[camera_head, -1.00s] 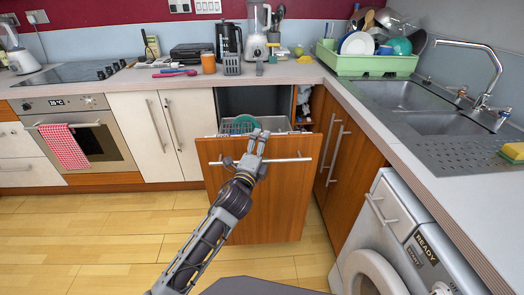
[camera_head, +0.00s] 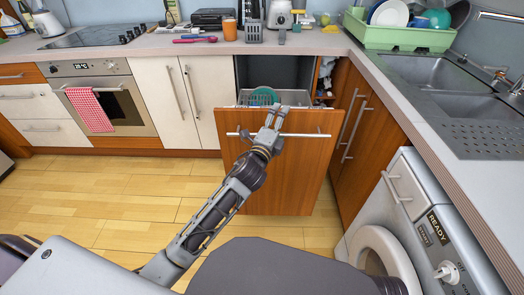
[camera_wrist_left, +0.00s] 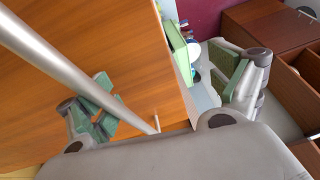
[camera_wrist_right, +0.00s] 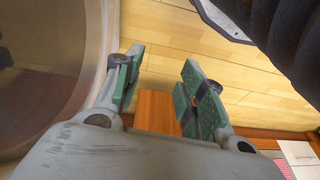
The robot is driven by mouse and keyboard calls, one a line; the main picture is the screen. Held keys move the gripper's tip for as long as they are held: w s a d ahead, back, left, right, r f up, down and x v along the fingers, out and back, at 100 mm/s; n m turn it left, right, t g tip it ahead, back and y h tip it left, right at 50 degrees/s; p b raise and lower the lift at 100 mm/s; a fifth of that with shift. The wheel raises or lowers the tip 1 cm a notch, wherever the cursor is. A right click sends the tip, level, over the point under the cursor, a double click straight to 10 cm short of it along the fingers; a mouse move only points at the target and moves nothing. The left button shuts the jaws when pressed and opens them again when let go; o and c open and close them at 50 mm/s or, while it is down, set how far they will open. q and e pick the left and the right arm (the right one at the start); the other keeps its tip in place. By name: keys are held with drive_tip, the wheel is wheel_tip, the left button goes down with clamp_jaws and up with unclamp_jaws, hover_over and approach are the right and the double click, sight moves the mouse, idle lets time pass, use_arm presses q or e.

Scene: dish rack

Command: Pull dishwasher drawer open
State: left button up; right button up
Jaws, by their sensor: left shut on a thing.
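The dishwasher drawer stands pulled part-way out, with its wooden front (camera_head: 300,170) clear of the cabinet. A metal bar handle (camera_head: 309,135) crosses the front near its top. A grey rack (camera_head: 290,97) with a teal dish (camera_head: 264,95) shows behind it. My left gripper (camera_head: 274,114) is at the top edge of the front, by the handle, and holds the drawer. In the left wrist view, its fingers (camera_wrist_left: 168,98) are spread around the wooden front, with the bar crossing one finger. My right gripper (camera_wrist_right: 158,85) is open and empty, seen only in the right wrist view.
A washing machine (camera_head: 410,215) stands at right, beside wooden cupboards (camera_head: 365,135). White cupboards (camera_head: 182,105) and an oven (camera_head: 110,105) with a red towel are at left. The wooden floor (camera_head: 110,195) is clear in front of them.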

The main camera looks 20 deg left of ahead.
use_arm(q)
drive_tip(key=shift+s+a+r, duration=0.4)
drive_tip(key=shift+s+r, duration=0.3)
drive_tip(key=shift+c, duration=0.6)
drive_tip(key=shift+s+a+f, duration=0.15)
drive_tip(key=shift+s+f, duration=0.15)
drive_tip(key=shift+s, duration=0.4)
drive_tip(key=shift+c, duration=1.4)
drive_tip(key=shift+s+a+f+b, duration=0.1)
drive_tip(key=shift+s+f+b, duration=0.05)
drive_tip(key=shift+s, duration=0.75)
drive_tip(key=shift+s+f+b, duration=0.15)
drive_tip(key=shift+s, duration=0.7)
drive_tip(key=shift+c, duration=0.5)
drive_tip(key=shift+s, duration=0.3)
drive_tip(key=shift+s+r, duration=0.15)
drive_tip(key=shift+s, duration=0.3)
drive_tip(key=c, duration=0.4)
drive_tip(key=shift+s+a+f+b, duration=0.15)
drive_tip(key=shift+s+f+b, duration=0.2)
drive_tip(key=shift+s, duration=0.7)
drive_tip(key=shift+s+a+f+b, duration=0.1)
drive_tip(key=shift+s+f+b, duration=0.25)
drive_tip(key=shift+s, duration=0.75)
drive_tip(key=shift+s+a+f+b, duration=0.15)
drive_tip(key=shift+s+f+b, duration=0.2)
drive_tip(key=shift+s, duration=0.7)
